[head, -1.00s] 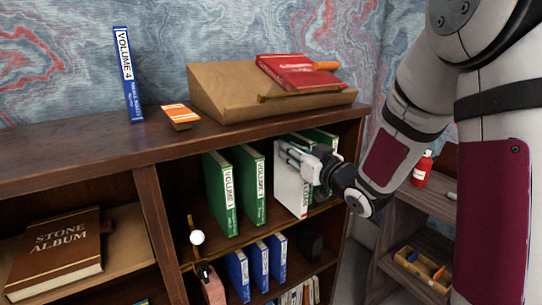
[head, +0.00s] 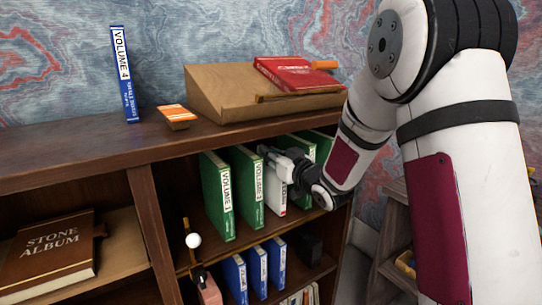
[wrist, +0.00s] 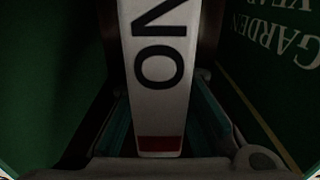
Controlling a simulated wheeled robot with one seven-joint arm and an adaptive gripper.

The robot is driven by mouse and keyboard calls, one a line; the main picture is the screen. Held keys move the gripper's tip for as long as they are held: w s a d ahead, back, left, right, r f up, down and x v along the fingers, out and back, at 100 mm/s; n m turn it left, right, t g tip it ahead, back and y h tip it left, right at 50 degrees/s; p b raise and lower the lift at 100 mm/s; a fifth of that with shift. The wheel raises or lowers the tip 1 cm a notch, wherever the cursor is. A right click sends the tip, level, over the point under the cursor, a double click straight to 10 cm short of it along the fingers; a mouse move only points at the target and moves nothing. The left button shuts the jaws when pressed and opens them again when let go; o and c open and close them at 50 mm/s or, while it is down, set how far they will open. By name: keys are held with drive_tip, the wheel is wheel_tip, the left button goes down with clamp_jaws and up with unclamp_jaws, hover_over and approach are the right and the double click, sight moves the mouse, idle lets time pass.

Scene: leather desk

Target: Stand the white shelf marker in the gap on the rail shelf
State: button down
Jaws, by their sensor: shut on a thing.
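The white shelf marker (head: 275,196) stands upright on the rail shelf (head: 243,243), inside the gap in the row of green volumes. It also fills the middle of the wrist view (wrist: 157,75), with dark letters and a red band at one end. My gripper (head: 277,165) reaches into the shelf and is shut on the marker, a finger on either side. Green books (head: 247,185) stand to the left of the marker, and more green books (head: 318,146) stand to the right, partly behind my gripper. Whether the marker's base touches the shelf is hard to tell.
In the wrist view a green wall of book stands close on the left (wrist: 45,80) and another on the right (wrist: 275,70). A sloped stand (head: 225,92) with a red book is on top.

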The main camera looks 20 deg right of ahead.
drive_tip(key=shift+f, duration=0.15)
drive_tip(key=c, duration=1.5)
unclamp_jaws()
